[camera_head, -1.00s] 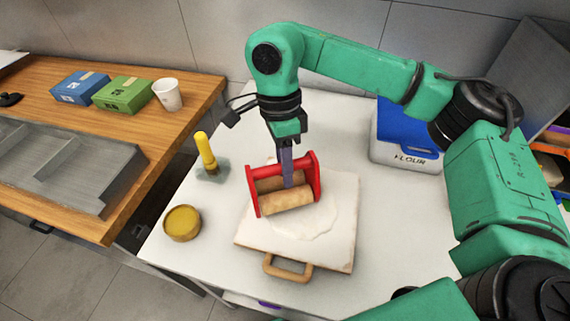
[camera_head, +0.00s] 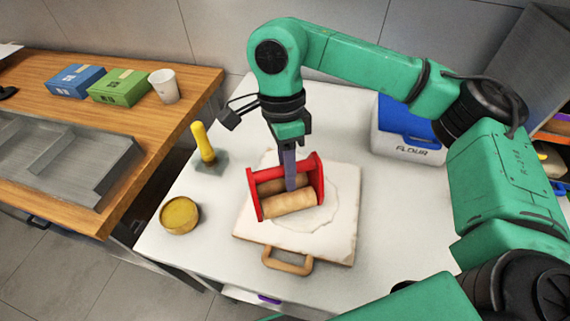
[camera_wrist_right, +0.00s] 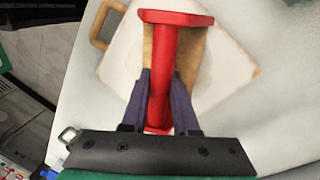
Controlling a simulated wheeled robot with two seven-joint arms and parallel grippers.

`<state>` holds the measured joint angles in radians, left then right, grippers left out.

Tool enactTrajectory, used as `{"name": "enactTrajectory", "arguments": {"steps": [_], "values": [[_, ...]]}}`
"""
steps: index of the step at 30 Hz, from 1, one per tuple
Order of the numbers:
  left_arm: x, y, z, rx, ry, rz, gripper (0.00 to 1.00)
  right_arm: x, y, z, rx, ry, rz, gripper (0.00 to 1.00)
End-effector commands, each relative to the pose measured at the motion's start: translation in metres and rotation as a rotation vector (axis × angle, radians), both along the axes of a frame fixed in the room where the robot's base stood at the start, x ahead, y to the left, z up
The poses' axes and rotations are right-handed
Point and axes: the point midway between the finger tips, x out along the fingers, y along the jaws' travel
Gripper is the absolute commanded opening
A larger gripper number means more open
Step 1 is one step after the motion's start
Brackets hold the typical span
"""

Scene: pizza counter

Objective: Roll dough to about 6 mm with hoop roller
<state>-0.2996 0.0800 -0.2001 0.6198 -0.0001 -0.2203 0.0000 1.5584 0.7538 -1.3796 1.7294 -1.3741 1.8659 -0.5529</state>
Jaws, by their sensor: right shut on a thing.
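The hoop roller has red end plates and wooden rollers (camera_head: 290,203), and it stands on the flat white dough (camera_head: 318,213). The dough lies on a floured board (camera_head: 338,247) with a wooden handle at its front. My right gripper (camera_head: 290,186) comes down from above and is shut on the roller's red bar, which also shows in the right wrist view (camera_wrist_right: 162,70) between the two fingers. The roller hides part of the dough. The dough's thickness is too small to tell. My left gripper is in neither view.
A yellow-handled scraper (camera_head: 204,144) and a round tub of yellow stuff (camera_head: 179,215) stand left of the board. A flour bin (camera_head: 408,140) with a blue lid is at the back right. A wooden counter (camera_head: 180,110) holds a cup, boxes and a metal tray.

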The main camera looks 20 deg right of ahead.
Motion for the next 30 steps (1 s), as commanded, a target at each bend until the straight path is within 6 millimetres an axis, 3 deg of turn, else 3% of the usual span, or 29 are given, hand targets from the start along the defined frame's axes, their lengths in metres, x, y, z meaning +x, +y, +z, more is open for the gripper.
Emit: {"name": "enactTrajectory", "arguments": {"steps": [30], "values": [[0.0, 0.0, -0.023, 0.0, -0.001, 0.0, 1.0, -0.056, 0.0, -0.003, 0.0, 0.0, 0.0, 0.0]]}}
